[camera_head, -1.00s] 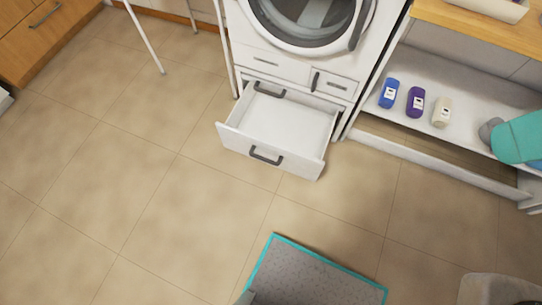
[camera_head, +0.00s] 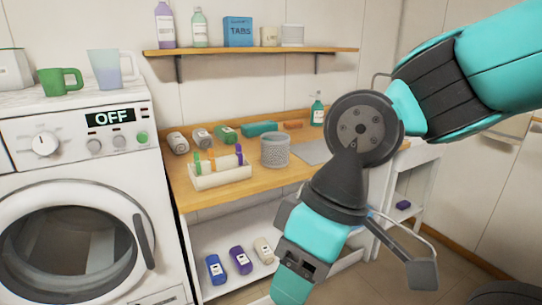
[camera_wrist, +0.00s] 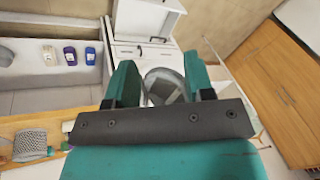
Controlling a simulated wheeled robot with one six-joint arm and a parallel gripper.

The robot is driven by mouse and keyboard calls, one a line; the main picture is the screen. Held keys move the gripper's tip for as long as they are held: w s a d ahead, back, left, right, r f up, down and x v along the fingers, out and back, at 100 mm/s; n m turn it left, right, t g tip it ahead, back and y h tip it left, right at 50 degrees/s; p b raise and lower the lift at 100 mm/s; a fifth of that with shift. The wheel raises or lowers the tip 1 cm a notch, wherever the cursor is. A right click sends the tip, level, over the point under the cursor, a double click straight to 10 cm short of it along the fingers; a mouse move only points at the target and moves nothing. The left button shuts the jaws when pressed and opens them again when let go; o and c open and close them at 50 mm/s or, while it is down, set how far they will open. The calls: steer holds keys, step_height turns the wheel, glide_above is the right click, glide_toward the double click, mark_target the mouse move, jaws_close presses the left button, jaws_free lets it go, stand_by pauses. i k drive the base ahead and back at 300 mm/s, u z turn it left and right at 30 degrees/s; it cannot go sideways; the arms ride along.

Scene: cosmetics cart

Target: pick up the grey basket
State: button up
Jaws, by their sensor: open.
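The grey basket (camera_head: 275,151) is a round, patterned tub standing upright on the wooden counter (camera_head: 262,176), to the left of my arm in the head view. It also shows in the wrist view (camera_wrist: 31,142) at the lower left, partly cut off by my gripper's body and the surroundings. My gripper (camera_wrist: 160,82) is open, with its two teal fingers apart and nothing held between them. It is away from the basket, and in the wrist view it faces the washing machine's side of the room. In the head view its fingertips cannot be made out clearly.
A white holder with coloured bottles (camera_head: 220,176) stands just left of the basket. Several containers lie behind it, and a green bottle (camera_head: 317,112) stands farther right. A wall shelf (camera_head: 250,51) hangs above. The washing machine (camera_head: 80,210) is at left. Bottles lie on the lower shelf.

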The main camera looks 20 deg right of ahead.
mark_target(273, 155)
steer(key=u, duration=0.25)
steer(key=k, duration=0.35)
steer(key=z, duration=1.45)
steer(key=i, duration=1.45)
steer(key=u, duration=0.9)
steer(key=i, duration=0.45)
steer(key=u, duration=0.4)
